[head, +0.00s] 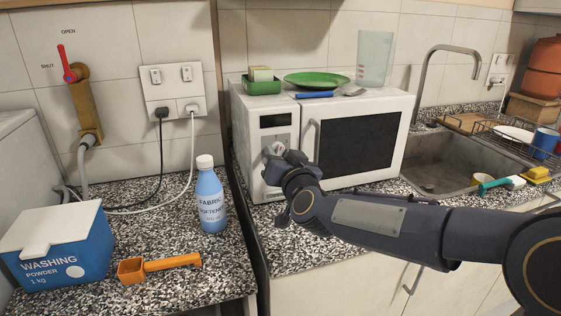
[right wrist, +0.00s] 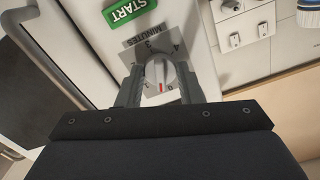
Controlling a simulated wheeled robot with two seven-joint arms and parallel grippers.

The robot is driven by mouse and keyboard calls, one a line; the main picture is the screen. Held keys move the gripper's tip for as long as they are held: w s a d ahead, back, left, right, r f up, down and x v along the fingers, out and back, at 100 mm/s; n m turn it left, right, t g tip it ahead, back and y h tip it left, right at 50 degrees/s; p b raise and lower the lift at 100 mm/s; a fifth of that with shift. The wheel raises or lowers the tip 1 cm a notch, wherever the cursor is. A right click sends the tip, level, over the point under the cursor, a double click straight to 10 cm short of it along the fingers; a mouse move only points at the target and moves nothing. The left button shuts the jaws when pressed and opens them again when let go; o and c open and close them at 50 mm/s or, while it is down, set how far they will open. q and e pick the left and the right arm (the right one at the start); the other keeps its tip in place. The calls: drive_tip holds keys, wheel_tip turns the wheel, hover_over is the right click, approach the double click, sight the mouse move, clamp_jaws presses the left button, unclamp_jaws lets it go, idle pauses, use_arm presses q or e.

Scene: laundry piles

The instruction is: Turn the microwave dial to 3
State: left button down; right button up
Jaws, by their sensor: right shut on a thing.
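The white microwave (head: 408,128) stands on the counter, with a display and a dial on its left panel. In the right wrist view the grey dial (right wrist: 159,72) sits between my right gripper's two fingers (right wrist: 160,76), which are shut on it. A red mark on the dial points toward the bottom of that view. A "3" (right wrist: 148,44) and a "4" (right wrist: 177,48) show on the opposite side, near the word MINUTES; some other numbers are hidden by the fingers. In the head view my right gripper (head: 274,156) is at the panel and partly hides the dial. My left gripper is not in view.
A green START button (right wrist: 127,11) is near the dial. On the microwave lie a green plate (head: 316,79), a green tub (head: 262,86) and a clear jug (head: 374,58). A blue-white softener bottle (head: 210,195) stands on the counter to the left. The sink (head: 440,165) is right.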

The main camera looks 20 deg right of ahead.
drive_tip(key=m+b, duration=0.1)
drive_tip(key=m, duration=0.3)
drive_tip(key=shift+f+b, duration=0.1)
drive_tip(key=shift+b, duration=0.25)
drive_tip(key=m+b, duration=0.1)
drive_tip(key=m, duration=0.2)
drive_tip(key=shift+m+b, duration=0.3)
drive_tip(key=shift+b, duration=0.05)
drive_tip(key=m+b, duration=0.1)
drive_tip(key=m, duration=0.2)
drive_tip(key=shift+m+b, duration=0.3)
drive_tip(key=m+b, duration=0.3)
drive_tip(key=m, duration=0.5)
drive_tip(key=m+b, duration=0.2)
drive_tip(key=m, duration=0.2)
drive_tip(key=shift+m, duration=0.3)
drive_tip(key=m+b, duration=0.2)
drive_tip(key=m, duration=0.2)
drive_tip(key=shift+m+b, duration=0.75)
drive_tip(key=shift+m, duration=1.35)
